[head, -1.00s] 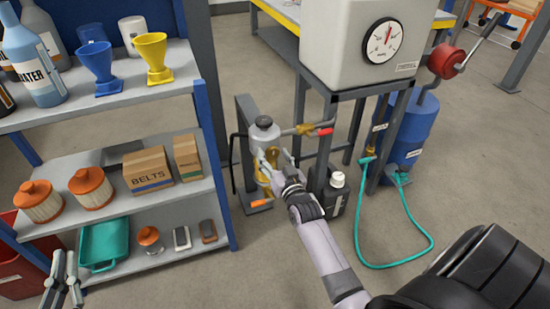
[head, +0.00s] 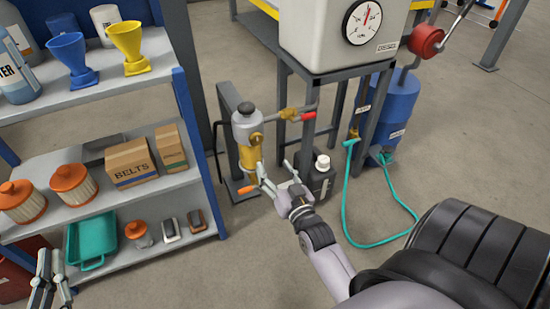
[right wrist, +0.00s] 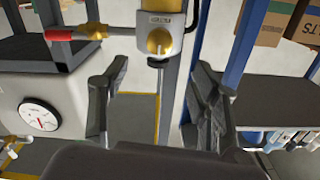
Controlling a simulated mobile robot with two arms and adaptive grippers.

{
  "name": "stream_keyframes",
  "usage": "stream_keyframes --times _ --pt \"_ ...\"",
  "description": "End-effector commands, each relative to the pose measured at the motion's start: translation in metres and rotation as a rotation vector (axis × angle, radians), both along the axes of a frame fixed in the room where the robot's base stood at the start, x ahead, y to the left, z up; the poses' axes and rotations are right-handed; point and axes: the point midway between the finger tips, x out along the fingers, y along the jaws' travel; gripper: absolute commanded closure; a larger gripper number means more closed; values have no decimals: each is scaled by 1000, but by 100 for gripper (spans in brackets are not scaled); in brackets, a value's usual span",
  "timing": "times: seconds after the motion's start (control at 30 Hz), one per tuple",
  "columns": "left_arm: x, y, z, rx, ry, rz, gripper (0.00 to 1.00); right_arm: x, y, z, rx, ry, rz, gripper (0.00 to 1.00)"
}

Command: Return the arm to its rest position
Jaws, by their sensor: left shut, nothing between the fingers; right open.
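My right gripper (head: 276,174) is open and empty. Its arm reaches in from the lower right, and the gripper hangs in front of the skid, just right of and below the grey and yellow filter unit (head: 248,140). In the right wrist view the two open fingers (right wrist: 160,85) show with nothing between them; the picture looks upside down, and the filter unit (right wrist: 158,38) is beyond them. My left gripper (head: 50,268) is shut and empty at the lower left corner, in front of the shelf; most of its arm is out of view.
A shelf (head: 190,185) with funnels, boxes, filters and a teal tray (head: 92,240) stands at left. A gauge tank (head: 310,35), blue drum (head: 392,115) and teal hose (head: 350,210) are further right. Floor in front is clear.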

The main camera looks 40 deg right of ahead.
Motion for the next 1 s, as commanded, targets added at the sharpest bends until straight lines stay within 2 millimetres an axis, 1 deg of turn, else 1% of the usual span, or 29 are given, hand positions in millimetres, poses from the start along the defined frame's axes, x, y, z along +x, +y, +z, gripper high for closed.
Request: stream_keyframes --times 0.37,0.47,0.57,0.7,0.8,1.0 --pt "0 0 0 0 0 0 100 1 0 0 0 0 0 43" --pt "0 0 0 0 0 0 100 2 7 5 -7 -2 16 43" --pt "0 0 0 0 0 0 100 4 32 24 -33 -12 75 43" --pt "0 0 0 0 0 0 100 2 86 60 -82 -25 193 43" --pt "0 0 0 0 0 0 100 -5 118 83 -110 -37 263 43" --pt "0 0 0 0 0 0 100 -22 167 118 -147 -56 368 43"
